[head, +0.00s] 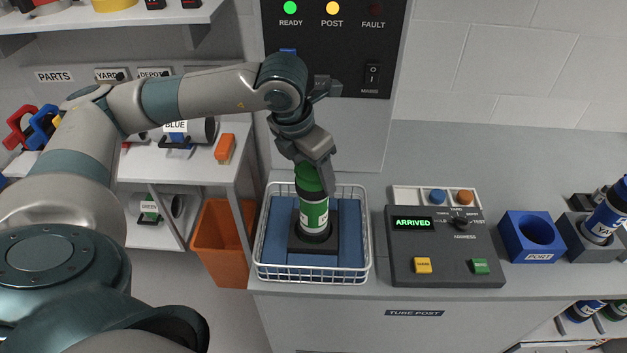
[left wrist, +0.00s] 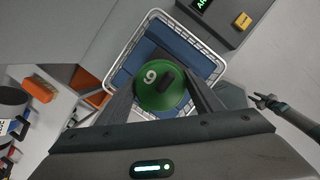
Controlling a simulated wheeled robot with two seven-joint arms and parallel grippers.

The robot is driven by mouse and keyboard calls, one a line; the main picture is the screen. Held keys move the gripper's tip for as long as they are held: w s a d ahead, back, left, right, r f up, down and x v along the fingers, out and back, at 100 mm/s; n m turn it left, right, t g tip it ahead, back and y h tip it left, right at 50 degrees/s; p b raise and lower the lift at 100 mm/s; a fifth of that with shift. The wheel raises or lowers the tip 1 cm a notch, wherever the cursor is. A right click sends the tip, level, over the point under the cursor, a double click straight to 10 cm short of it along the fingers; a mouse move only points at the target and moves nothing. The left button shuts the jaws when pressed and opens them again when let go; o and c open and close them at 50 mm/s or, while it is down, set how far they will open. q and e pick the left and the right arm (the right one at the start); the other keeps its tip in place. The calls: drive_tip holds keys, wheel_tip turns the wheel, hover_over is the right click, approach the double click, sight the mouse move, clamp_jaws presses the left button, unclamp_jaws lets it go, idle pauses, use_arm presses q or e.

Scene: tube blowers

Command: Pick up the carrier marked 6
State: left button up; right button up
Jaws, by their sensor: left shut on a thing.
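The carrier (head: 314,217) is a green-capped tube with a white and green label, upright in a dark socket between blue pads in a white wire basket (head: 262,272). In the left wrist view its green cap (left wrist: 177,92) bears a white digit that looks like a 9 there, or a 6 seen turned round. My left gripper (head: 314,178) points down from above, shut on the carrier's green top. The carrier's foot is hidden in the socket. A small dark gripper, likely my right one (left wrist: 262,101), shows at the right of the wrist view; its jaws are unclear.
A control box (head: 440,252) reading ARRIVED stands right of the basket, then a blue PORT block (head: 531,237) and a holder with a blue carrier (head: 606,213). An orange bin (head: 220,245) and PARTS shelves are at left. A READY, POST, FAULT panel rises behind.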

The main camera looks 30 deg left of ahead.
use_arm(q)
wheel_tip(320, 180, up, 3)
drive_tip(key=shift+d+f+b, duration=0.1)
drive_tip(key=shift+f+b, duration=0.05)
drive_tip(key=shift+b, duration=0.55)
drive_tip(key=d+r+b, duration=0.4)
drive_tip(key=d+r, duration=0.3)
drive_tip(key=d, duration=0.4)
drive_tip(key=shift+d, duration=0.25)
